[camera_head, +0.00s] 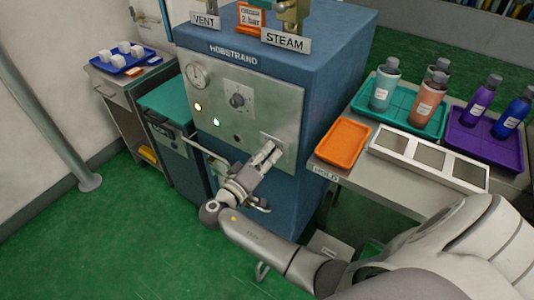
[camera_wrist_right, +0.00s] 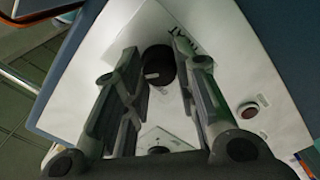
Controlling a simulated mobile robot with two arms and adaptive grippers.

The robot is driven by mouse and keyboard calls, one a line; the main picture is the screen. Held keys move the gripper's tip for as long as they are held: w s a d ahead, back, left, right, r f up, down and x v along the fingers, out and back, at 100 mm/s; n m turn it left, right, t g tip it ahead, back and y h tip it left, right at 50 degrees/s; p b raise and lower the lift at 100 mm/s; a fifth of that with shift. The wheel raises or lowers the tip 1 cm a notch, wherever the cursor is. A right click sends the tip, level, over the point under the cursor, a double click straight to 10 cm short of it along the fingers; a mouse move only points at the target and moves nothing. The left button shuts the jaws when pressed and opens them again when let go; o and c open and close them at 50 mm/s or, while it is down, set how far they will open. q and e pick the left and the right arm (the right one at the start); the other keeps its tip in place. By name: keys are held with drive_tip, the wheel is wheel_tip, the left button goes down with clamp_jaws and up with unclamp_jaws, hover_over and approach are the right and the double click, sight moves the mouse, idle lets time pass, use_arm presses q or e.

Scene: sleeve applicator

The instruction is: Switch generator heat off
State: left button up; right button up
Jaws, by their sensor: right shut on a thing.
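The generator (camera_head: 330,60) is a blue cabinet with a grey front panel (camera_head: 270,100). My left gripper is not in view.
The panel also has a gauge (camera_head: 198,76), a knob (camera_head: 237,100), a lit yellow lamp (camera_head: 198,107), a lit whitish lamp (camera_head: 216,122) and a dark reddish button (camera_head: 236,138). An orange tray (camera_head: 343,143) on a side table is close right of my gripper.

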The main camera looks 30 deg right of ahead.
drive_tip(key=shift+n+p, duration=4.2)
drive_tip(key=shift+n, duration=3.7)
drive_tip(key=shift+f, duration=0.1)
drive_tip(key=o, duration=1)
drive_tip(key=shift+a, duration=0.1)
drive_tip(key=shift+o, duration=0.2)
drive_tip(key=v, duration=1.2)
